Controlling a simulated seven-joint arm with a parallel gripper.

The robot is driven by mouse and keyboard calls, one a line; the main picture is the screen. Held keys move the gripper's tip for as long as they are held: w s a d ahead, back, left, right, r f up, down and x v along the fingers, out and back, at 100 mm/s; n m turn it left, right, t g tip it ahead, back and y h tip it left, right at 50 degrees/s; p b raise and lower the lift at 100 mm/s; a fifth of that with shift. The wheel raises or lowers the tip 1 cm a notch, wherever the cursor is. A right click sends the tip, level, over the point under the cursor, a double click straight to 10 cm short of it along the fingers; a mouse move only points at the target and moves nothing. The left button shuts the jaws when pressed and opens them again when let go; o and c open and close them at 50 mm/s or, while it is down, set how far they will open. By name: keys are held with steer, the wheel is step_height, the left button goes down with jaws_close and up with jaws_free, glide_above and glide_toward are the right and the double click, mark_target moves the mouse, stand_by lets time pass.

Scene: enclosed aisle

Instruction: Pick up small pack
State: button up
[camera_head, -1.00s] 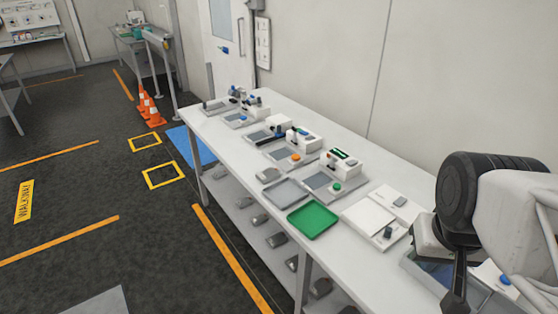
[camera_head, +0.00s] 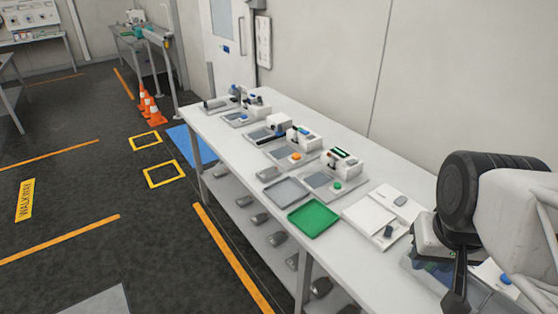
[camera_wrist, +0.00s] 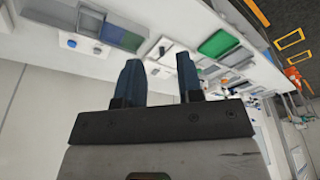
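My gripper (camera_wrist: 158,85) shows in the wrist view with its two dark blue fingers apart and nothing between them. In the head view its fingertips are out of sight; my arm is at the right, over the near end of the bench. A small dark pack-like item (camera_head: 388,231) lies on a white board (camera_head: 365,221) left of my arm. A small grey item (camera_head: 400,201) lies on the board's far right part. I cannot tell which of these is the small pack. The white board also shows beyond my fingers in the wrist view (camera_wrist: 170,52).
A green tray (camera_head: 313,218) and a grey tray (camera_head: 286,191) lie on the white bench (camera_head: 350,168). White devices (camera_head: 342,161) with buttons stand along the wall side. A bin (camera_head: 425,268) is partly hidden below my arm. The lower shelf holds several grey items (camera_head: 277,240).

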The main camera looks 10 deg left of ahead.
steer(key=o, duration=1.1)
steer(key=shift+c, duration=0.2)
